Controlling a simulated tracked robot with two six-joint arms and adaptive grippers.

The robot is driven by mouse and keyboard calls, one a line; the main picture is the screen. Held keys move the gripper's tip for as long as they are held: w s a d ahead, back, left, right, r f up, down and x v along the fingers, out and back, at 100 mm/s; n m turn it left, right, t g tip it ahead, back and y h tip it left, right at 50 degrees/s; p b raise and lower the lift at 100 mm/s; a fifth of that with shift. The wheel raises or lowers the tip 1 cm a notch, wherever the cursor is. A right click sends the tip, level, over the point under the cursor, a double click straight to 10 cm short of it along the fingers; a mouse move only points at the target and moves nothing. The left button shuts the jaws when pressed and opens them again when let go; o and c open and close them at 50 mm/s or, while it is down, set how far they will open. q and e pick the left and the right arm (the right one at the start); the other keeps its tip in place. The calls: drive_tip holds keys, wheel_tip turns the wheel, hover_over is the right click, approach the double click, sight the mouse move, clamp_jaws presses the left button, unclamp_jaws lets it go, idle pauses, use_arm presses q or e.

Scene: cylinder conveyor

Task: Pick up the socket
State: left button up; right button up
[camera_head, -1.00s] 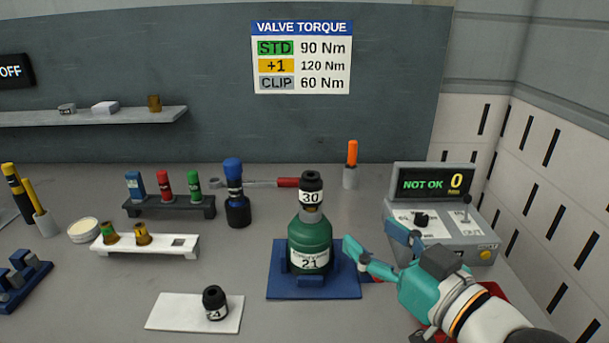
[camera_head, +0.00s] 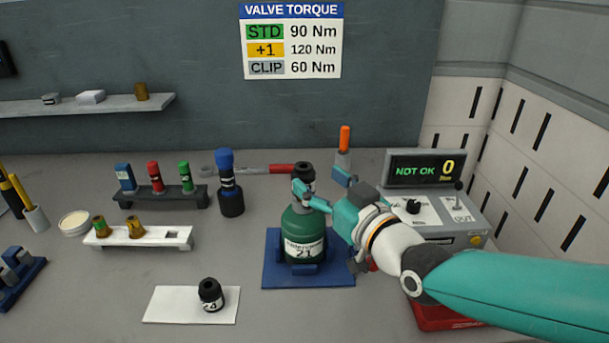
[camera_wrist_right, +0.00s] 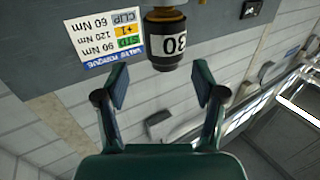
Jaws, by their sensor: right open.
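A black socket (camera_head: 304,172) with a white band stands on the valve of the green cylinder (camera_head: 303,228) marked 21. In the right wrist view the band of the socket (camera_wrist_right: 165,42) reads 30, upside down. My right gripper (camera_head: 323,187) is open, just to the right of the socket, and its near finger overlaps the socket's lower part in the head view. In the wrist view the socket is ahead of the gap between the open fingertips (camera_wrist_right: 161,72), apart from both. A second black socket (camera_head: 211,294), marked 24, stands on a white mat (camera_head: 170,304). My left gripper is out of view.
The cylinder sits in a blue base (camera_head: 280,275). A torque wrench (camera_head: 255,170) lies behind it. A control box (camera_head: 425,210) reading NOT OK 0 stands at right. Racks (camera_head: 150,237) and a blue-capped bottle (camera_head: 229,190) stand to the left.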

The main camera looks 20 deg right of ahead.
sight(310, 178)
drive_tip(key=shift+w+a+p, duration=0.3)
drive_tip(key=shift+w, duration=0.25)
drive_tip(key=p+x, duration=0.1)
drive_tip(key=x, duration=0.3)
drive_tip(key=shift+a+f, duration=0.15)
drive_tip(key=shift+f, duration=0.05)
drive_tip(key=shift+s, duration=0.1)
clamp_jaws()
